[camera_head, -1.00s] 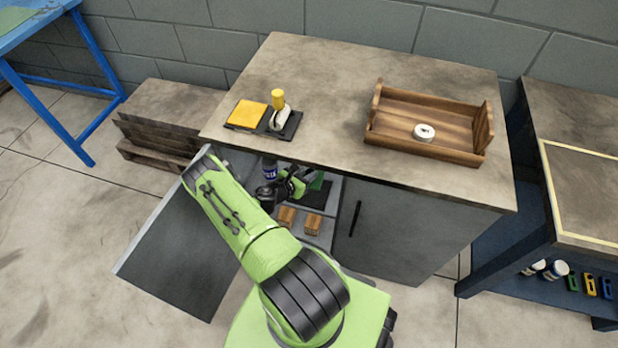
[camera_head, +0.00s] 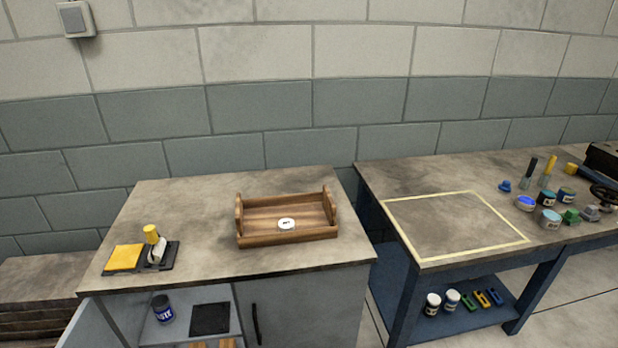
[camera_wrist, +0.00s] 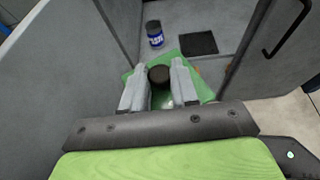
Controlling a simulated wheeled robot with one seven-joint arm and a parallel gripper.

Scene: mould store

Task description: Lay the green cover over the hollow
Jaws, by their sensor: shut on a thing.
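In the wrist view my gripper (camera_wrist: 160,80) is shut on the dark round knob (camera_wrist: 159,74) of the green cover (camera_wrist: 203,88), a flat square plate held in front of the open cabinet. A dark square (camera_wrist: 198,43) lies on the cabinet floor beyond the cover, uncovered; it also shows in the head view (camera_head: 210,319). I cannot tell whether that square is a hollow or a flat mat. My gripper and the cover are outside the head view.
A blue-and-white tin (camera_head: 162,309) stands left of the dark square. The cabinet door (camera_wrist: 62,75) is open at left. On the cabinet top are a yellow square (camera_head: 123,258) and a wooden tray (camera_head: 288,240) holding a white disc. A taped rectangle (camera_head: 455,224) on the right bench is empty.

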